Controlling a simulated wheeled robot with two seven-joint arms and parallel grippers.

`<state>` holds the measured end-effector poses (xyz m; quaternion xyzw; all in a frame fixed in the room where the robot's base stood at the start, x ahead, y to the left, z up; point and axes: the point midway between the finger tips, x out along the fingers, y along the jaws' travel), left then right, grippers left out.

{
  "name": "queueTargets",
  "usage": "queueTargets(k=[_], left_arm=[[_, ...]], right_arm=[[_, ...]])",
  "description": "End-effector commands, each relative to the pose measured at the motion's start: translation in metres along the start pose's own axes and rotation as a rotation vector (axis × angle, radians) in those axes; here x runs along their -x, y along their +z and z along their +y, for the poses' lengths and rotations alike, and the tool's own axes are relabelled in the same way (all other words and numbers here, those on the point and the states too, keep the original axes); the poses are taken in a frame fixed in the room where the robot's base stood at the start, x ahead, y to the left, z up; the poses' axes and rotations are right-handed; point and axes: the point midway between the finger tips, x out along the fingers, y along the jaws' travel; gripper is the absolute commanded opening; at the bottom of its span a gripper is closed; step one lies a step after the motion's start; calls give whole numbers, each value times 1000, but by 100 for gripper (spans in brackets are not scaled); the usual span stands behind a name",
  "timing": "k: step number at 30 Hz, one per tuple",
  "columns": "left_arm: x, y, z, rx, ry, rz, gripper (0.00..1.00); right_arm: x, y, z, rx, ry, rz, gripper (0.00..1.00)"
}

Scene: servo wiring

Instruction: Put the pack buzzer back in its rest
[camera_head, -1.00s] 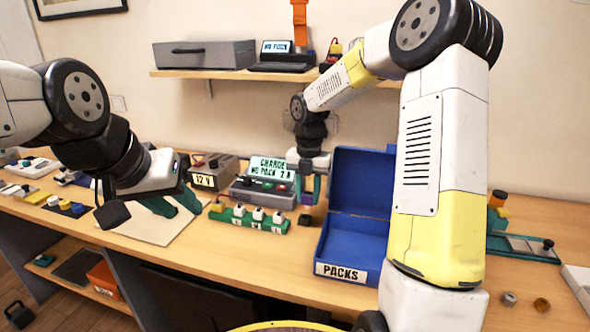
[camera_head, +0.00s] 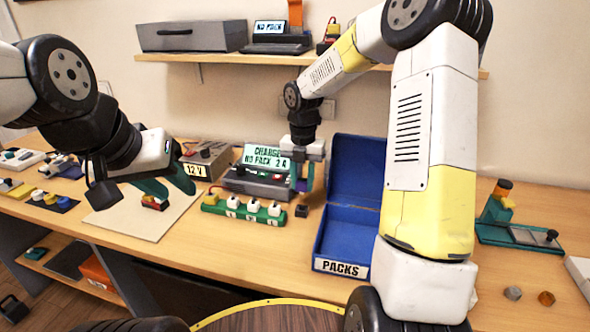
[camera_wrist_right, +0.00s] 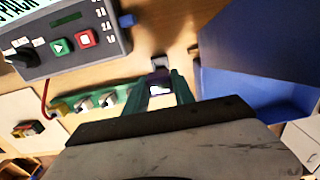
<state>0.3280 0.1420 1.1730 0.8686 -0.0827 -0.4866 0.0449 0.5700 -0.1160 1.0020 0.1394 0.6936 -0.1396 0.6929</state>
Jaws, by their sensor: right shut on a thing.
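My right gripper (camera_head: 302,184) is shut on a small purple-and-dark piece with a pale face (camera_wrist_right: 159,89), which looks like the pack buzzer. It also shows between the fingers in the head view (camera_head: 301,185). The fingers hide part of it. A small dark block (camera_head: 302,211), perhaps the rest, sits on the table just below the gripper; it also shows beyond the fingertips in the right wrist view (camera_wrist_right: 160,64). I cannot tell whether the held piece touches it. My left gripper (camera_head: 167,188) is open and empty above the pale mat (camera_head: 125,222).
The blue PACKS box (camera_head: 341,267) stands open right of my right gripper. The charger (camera_head: 258,183) is behind-left, and a green rail (camera_head: 243,210) with several white pieces is left. A red-and-black piece (camera_head: 155,203) lies on the mat.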

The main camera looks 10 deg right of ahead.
Motion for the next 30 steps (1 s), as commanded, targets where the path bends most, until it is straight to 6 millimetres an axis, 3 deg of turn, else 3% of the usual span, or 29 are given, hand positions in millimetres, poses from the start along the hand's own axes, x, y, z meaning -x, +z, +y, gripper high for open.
queueTargets(k=[12, 30], left_arm=[[0, 0, 0, 0, 0, 0, 36], [0, 0, 0, 0, 0, 0, 36]], right_arm=[[-34, 0, 0, 1, 0, 0, 0], [-39, 0, 0, 1, 0, 0, 0]])
